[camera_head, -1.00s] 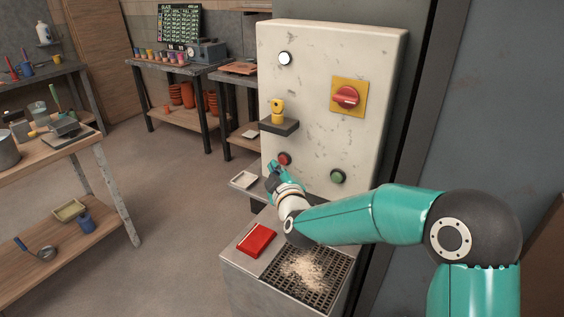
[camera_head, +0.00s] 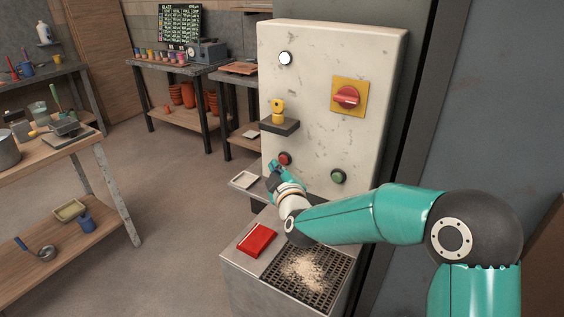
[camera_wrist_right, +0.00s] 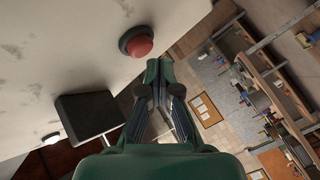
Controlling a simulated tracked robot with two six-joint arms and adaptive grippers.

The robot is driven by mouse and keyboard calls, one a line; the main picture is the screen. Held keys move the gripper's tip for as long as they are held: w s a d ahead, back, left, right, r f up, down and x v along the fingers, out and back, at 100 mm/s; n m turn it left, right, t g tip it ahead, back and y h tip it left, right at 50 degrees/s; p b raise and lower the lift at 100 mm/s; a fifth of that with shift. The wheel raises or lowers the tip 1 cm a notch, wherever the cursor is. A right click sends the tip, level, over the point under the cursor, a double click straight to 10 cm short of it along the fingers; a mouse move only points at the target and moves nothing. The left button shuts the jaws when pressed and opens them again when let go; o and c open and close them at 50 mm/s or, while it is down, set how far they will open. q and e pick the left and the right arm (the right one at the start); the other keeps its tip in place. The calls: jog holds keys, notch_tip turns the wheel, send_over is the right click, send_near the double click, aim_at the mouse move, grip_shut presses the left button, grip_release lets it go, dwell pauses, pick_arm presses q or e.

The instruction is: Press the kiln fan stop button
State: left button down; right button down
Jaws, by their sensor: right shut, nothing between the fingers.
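The kiln control panel (camera_head: 310,110) is a worn cream box on the wall. A red round button (camera_head: 285,158) in a dark collar sits low on its left side; it also shows in the right wrist view (camera_wrist_right: 138,43). A green round button (camera_head: 337,176) sits to its right. My right gripper (camera_head: 273,166) is shut and empty, close beside and just below-left of the red button in the head view. In the right wrist view its fingertips (camera_wrist_right: 158,68) are together near the red button, with a small visible gap. My left gripper is not in view.
A red rotary switch on a yellow plate (camera_head: 347,96), a white lamp (camera_head: 285,58) and a black ledge (camera_head: 279,126) with a yellow object (camera_head: 278,107) are on the panel. Below stands a metal cabinet (camera_head: 240,281) with a red box (camera_head: 257,240) and a powdery grate.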

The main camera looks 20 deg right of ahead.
jog(key=shift+w+d, duration=0.15)
jog(key=shift+d, duration=0.15)
jog(key=shift+w+d, duration=0.3)
jog(key=shift+d, duration=0.1)
dwell(0.7)
jog(key=shift+a, duration=0.1)
jog(key=shift+s+a, duration=0.55)
jog(key=shift+a, duration=0.1)
dwell(0.4)
jog(key=s+a, duration=0.1)
jog(key=a, duration=0.1)
jog(key=s+a, duration=0.2)
jog(key=shift+b, duration=0.35)
dwell(0.7)
